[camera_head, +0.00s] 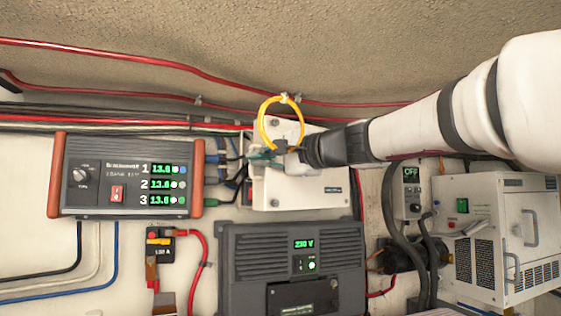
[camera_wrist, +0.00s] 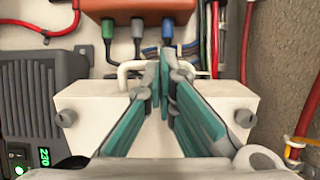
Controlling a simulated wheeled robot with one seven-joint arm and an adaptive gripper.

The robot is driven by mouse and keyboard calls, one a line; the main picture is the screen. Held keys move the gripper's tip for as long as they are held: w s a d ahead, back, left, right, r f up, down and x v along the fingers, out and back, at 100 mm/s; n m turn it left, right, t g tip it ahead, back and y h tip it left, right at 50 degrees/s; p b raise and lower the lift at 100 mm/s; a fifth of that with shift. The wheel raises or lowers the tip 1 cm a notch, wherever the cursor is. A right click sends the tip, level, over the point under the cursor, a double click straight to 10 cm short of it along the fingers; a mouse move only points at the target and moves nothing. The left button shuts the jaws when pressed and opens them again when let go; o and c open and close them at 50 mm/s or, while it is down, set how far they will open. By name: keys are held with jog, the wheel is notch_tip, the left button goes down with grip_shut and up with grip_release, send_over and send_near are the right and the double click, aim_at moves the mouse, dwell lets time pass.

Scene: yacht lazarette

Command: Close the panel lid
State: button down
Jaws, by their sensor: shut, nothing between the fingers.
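A white panel box (camera_head: 322,190) is mounted on the wall at the centre of the head view, partly hidden by my arm and gripper. In the wrist view its white panel (camera_wrist: 95,108) has a grey knob at each side and a white bar handle (camera_wrist: 128,72) at the far edge. My gripper (camera_head: 262,158) reaches across the box from the right. Its teal fingers (camera_wrist: 163,68) are shut and empty, with their tips at the middle of the handle. Whether they touch it is unclear, and I cannot tell how far the lid stands open.
A yellow cable loop (camera_head: 263,120) hangs just above my gripper. A three-display unit (camera_head: 125,175) is left of the box, a dark 230 V unit (camera_head: 255,262) below, and a white vented cabinet (camera_head: 495,235) at right. Red cables run along the wall above.

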jog(key=w+a+m+t+h, duration=0.1)
jog(key=w+a, duration=0.5)
jog(key=w, duration=0.1)
jog(key=shift+w+a+r+p, duration=0.2)
jog(key=shift+w+r+p, duration=0.05)
jog(key=shift+p, duration=0.1)
jog(key=shift+f, duration=0.1)
